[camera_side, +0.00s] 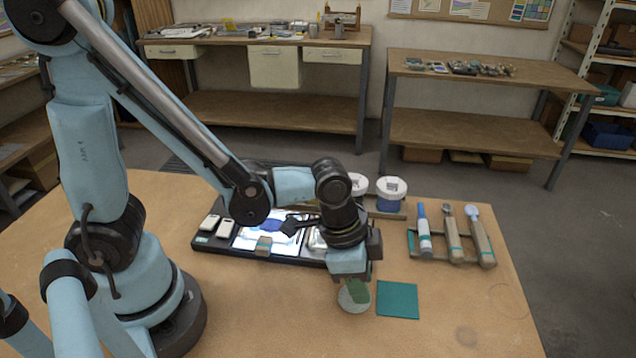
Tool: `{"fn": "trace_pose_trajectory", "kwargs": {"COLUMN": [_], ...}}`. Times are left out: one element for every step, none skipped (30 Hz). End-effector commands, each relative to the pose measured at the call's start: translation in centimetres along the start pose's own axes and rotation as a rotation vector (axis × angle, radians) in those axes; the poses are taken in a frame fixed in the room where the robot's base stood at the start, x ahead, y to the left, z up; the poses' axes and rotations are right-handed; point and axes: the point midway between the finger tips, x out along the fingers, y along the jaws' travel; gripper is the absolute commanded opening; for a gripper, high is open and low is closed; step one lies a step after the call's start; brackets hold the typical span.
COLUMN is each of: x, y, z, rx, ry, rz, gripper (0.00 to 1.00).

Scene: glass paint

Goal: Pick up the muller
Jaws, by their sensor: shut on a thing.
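My gripper (355,279) points down over the front middle of the table. It is shut on the muller (354,299), which shows just below it as a pale, round, glassy base with a green part on top. The upper part of the muller is hidden by the gripper. I cannot tell whether its base touches the table. A teal square mat (398,300) lies flat just to the right of the muller.
A dark tray (285,255) with a bright panel and blue paint lies behind my gripper. Two lidded tubs (391,194) stand at the back. A rack (444,257) holds several tools at right. The wooden table (465,315) is clear at front right.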

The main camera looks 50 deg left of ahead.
Motion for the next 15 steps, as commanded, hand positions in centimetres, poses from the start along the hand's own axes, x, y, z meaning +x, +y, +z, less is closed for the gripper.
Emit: {"fn": "trace_pose_trajectory", "kwargs": {"x": [-0.01,-0.01,-0.02,-0.02,-0.02,-0.02,-0.02,-0.02,-0.03,-0.06,-0.09,-0.17,-0.24,-0.33,-0.48], "y": [0.00,0.00,0.00,0.00,0.00,0.00,0.00,0.00,0.00,0.00,0.00,0.00,0.00,0.00,0.00], "z": [-0.01,-0.01,-0.01,-0.01,-0.01,-0.01,-0.02,-0.02,-0.02,-0.03,-0.04,-0.05,-0.07,-0.08,-0.13], "rx": [0.000,0.000,0.000,0.000,0.000,0.000,0.000,0.000,0.000,0.000,0.000,0.000,0.000,0.000,0.000], "ry": [0.000,0.000,0.001,0.001,0.001,0.001,0.001,0.001,0.001,0.001,0.001,0.001,0.001,0.001,0.001], "rz": [0.000,0.000,0.000,0.000,0.000,0.000,0.000,0.000,0.000,0.000,0.000,0.000,0.000,0.000,0.000], "gripper": [0.00,0.00,0.00,0.00,0.00,0.00,0.00,0.00,0.00,0.00,0.00,0.00,0.00,0.00,0.00]}}
